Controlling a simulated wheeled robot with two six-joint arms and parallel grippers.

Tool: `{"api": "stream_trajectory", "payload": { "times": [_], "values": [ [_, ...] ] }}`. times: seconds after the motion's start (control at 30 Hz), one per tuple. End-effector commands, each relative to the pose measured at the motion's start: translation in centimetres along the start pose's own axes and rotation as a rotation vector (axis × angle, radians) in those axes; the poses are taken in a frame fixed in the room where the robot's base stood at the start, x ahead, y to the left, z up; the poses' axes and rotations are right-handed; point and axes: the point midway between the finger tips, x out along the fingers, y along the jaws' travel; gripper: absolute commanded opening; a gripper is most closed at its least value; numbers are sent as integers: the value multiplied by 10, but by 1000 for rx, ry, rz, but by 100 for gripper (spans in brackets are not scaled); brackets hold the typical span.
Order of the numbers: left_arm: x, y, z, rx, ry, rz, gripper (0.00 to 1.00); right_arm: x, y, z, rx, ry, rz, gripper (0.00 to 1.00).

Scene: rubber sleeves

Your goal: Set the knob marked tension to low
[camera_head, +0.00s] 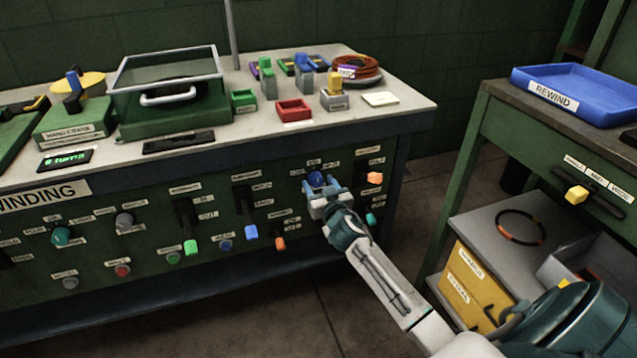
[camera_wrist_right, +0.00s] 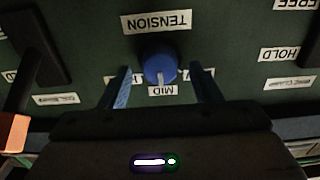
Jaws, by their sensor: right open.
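The tension knob is blue and round, on the dark green front panel of the bench, and shows in the head view (camera_head: 316,178) just beyond my right gripper (camera_head: 321,191). In the right wrist view, which is upside down, the knob (camera_wrist_right: 160,67) sits beside a TENSION label (camera_wrist_right: 157,22). Its pale pointer mark is toward the MID label (camera_wrist_right: 163,90). My right gripper (camera_wrist_right: 160,76) is open, one finger on each side of the knob, with gaps visible. The finger on each side partly hides a label there. My left gripper is not in view.
A side bench with a blue REWIND tray (camera_head: 585,92) stands at the right.

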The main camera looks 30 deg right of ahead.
Motion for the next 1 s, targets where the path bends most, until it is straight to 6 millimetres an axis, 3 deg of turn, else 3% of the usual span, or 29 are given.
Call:
{"api": "stream_trajectory", "payload": {
  "times": [0.4, 0.63, 1.0],
  "values": [
    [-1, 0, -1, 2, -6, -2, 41, 10, 0, 0, 0, -1, 0, 58],
    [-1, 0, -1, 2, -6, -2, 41, 9, 0, 0, 0, -1, 0, 14],
    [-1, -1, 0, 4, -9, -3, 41, 9, 0, 0, -55, -1, 0, 14]
  ]
}}
